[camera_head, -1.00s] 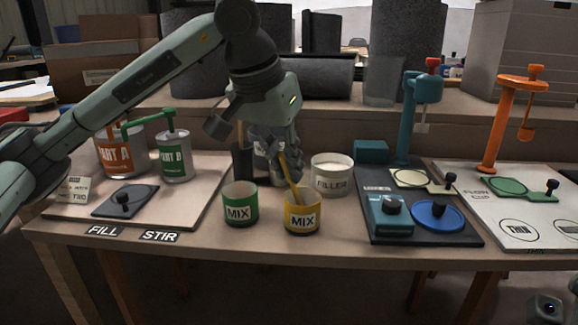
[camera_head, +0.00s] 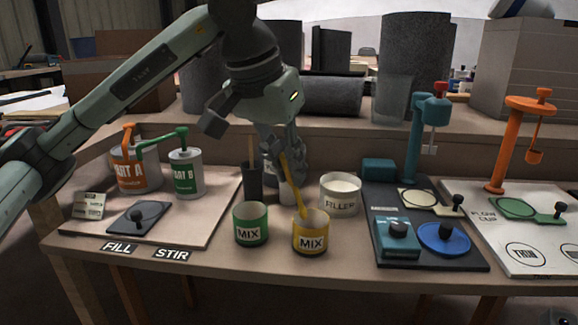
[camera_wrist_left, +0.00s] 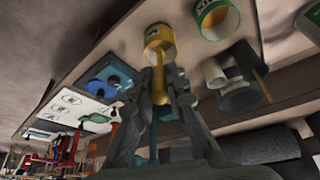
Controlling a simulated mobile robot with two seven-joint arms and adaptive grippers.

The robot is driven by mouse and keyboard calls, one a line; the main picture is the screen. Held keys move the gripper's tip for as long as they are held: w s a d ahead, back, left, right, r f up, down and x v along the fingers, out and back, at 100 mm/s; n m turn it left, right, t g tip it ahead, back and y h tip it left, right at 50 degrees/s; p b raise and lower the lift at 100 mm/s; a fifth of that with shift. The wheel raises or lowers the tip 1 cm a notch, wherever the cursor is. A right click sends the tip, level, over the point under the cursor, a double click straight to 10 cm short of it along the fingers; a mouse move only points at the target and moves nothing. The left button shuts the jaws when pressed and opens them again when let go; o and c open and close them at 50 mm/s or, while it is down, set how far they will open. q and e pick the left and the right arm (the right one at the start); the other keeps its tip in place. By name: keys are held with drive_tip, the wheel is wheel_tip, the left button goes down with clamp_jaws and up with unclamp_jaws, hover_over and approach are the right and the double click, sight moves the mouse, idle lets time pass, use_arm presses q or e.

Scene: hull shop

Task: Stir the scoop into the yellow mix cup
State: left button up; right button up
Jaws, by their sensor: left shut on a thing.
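The yellow mix cup (camera_head: 311,243) stands upright near the front edge of the bench; it also shows in the left wrist view (camera_wrist_left: 158,38). My left gripper (camera_head: 291,172) is shut on the yellow scoop (camera_head: 296,193), above and slightly left of the cup. The scoop slants down to the cup's mouth, and its lower end is hidden at or behind the rim. In the left wrist view the scoop (camera_wrist_left: 160,84) runs between the fingers toward the cup. My right gripper does not show.
A green mix cup (camera_head: 250,224) stands just left of the yellow one. A white filler tub (camera_head: 340,196) stands behind it to the right. A dark holder (camera_head: 253,181) is behind the green cup. A dark board (camera_head: 450,262) with teal devices lies at right. PART A and PART B cans stand at left.

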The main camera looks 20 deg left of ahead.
use_arm(q)
wheel_tip(320, 180, up, 5)
drive_tip(key=p, duration=0.4)
drive_tip(key=shift+r, duration=0.1)
idle(1.1)
